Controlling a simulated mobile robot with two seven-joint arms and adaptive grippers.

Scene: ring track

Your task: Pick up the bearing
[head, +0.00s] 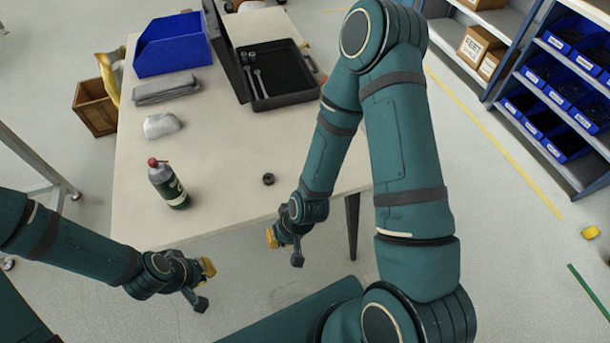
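The bearing (268,179) is a small dark ring lying flat on the pale tabletop (225,140), near the table's front edge. My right gripper (284,249) hangs just in front of that edge, below and slightly right of the bearing in the picture, apart from it. Its yellow-tipped finger and dark finger are spread, with nothing between them. My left gripper (204,285) is in front of the table at the lower left, away from the bearing. Its fingers are also spread and empty.
A green bottle with a red cap (168,184) stands left of the bearing. The tabletop around the bearing is clear.

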